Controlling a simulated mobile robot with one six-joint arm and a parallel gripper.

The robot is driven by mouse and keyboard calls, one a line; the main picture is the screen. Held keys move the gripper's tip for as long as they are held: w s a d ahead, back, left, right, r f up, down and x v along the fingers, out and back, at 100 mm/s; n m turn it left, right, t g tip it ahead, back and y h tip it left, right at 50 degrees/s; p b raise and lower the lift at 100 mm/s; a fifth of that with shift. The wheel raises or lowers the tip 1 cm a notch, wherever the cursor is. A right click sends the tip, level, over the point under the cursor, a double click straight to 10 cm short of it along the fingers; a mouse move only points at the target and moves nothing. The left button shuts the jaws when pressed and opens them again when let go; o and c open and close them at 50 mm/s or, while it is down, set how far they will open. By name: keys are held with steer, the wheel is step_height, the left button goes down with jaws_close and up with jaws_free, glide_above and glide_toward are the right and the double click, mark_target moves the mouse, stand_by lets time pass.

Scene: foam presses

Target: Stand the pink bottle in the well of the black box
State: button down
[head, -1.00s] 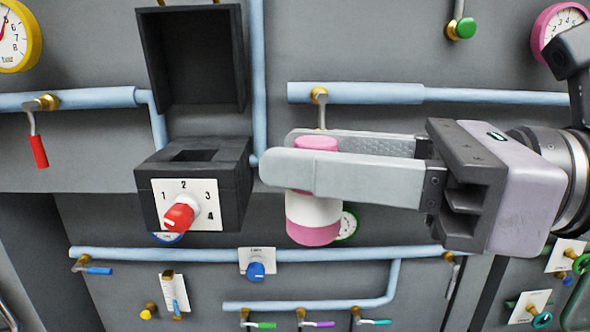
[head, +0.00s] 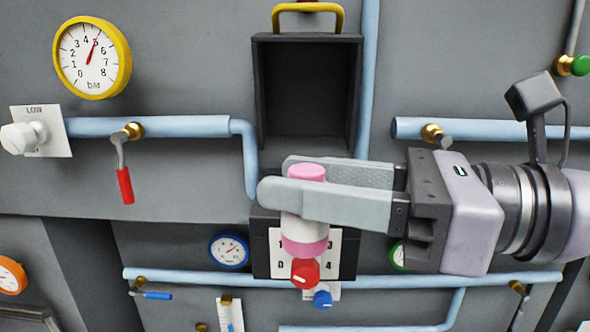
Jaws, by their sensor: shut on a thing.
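The pink bottle (head: 304,229) has a pink cap, a white middle band and a pink lower part. My gripper (head: 275,180) reaches in from the right with its fingers shut around the bottle's upper part, holding it upright. The black box (head: 262,252) is behind and below the bottle in the picture. The bottle and fingers cover the well and most of the box's front plate. The box's raised lid (head: 308,97) with a yellow handle stands open above. Whether the bottle's base is over the well or in front of it, I cannot tell.
A red knob (head: 305,272) sits on the box front, just below the bottle. A blue pipe (head: 180,126) with a red-handled valve (head: 124,182) runs at left. Another pipe (head: 480,128) passes behind my arm. A yellow-rimmed gauge (head: 92,58) is at upper left.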

steer(key=w+f, duration=0.1)
steer(key=w, duration=0.4)
steer(key=w+f+p, duration=0.1)
steer(key=w, duration=0.3)
steer(key=w+f, duration=0.2)
steer(key=w, duration=0.3)
steer(key=shift+w+d+p, duration=0.3)
steer(key=shift+f+b, duration=0.3)
steer(key=shift+f, duration=0.1)
steer(key=c, duration=0.8)
jaws_free()
steer(key=shift+c, duration=0.2)
